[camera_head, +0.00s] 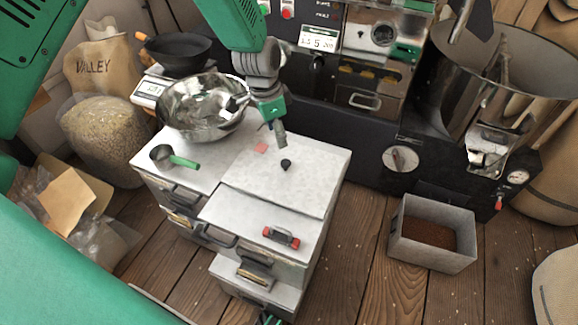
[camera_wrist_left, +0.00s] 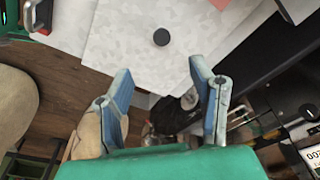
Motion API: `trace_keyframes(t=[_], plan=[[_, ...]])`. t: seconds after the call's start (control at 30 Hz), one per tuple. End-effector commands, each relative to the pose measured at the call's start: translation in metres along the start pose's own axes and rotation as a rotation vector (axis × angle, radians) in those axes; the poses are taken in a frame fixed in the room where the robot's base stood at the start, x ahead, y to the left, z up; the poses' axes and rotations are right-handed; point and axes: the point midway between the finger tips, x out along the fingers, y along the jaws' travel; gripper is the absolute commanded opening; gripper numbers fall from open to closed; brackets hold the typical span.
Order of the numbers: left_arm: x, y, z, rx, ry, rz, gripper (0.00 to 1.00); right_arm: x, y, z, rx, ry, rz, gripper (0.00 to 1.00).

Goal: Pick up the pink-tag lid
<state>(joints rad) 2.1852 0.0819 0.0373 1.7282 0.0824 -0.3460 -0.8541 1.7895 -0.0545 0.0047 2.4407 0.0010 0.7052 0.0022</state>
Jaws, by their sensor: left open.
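The lid (camera_head: 250,185) is a pale mottled square panel lying flat on the white cabinet, with a small black knob (camera_head: 286,165) near its middle and a pink tag (camera_head: 261,148) toward its back left corner. In the left wrist view the lid (camera_wrist_left: 120,40) shows with its knob (camera_wrist_left: 161,37), and the pink tag (camera_wrist_left: 218,4) is cut by the top edge. My left gripper (camera_head: 279,138) hangs over the back part of the lid, above and behind the knob. Its blue-grey fingers (camera_wrist_left: 160,90) are spread and empty, apart from the knob.
A shiny steel bowl (camera_head: 202,112) stands left of the gripper, with a green-handled scoop (camera_head: 163,155) in front. A red-ended black handle (camera_head: 281,237) lies near the cabinet's front. The dark roaster (camera_head: 366,140) stands behind. A box (camera_head: 447,256) of brown grounds is on the floor.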

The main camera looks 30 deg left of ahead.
Motion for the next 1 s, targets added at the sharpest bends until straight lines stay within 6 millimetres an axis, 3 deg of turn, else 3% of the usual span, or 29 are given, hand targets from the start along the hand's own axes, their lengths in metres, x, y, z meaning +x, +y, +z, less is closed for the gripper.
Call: trace_keyframes(t=[0.33, 0.67, 1.0], plan=[[0.068, 0.0, 0.001, 0.001, -0.003, 0.002, 0.5, 0.02, 0.0, 0.001, 0.0, -0.001, 0.0, 0.0], [0.09, -0.001, -0.001, 0.0, -0.001, 0.0, 0.5, 0.026, 0.0, 0.002, 0.0, -0.001, 0.0, 0.0], [0.135, -0.004, -0.003, 0.0, -0.001, 0.001, 0.5, 0.045, 0.0, 0.003, 0.0, 0.0, 0.0, 0.0]])
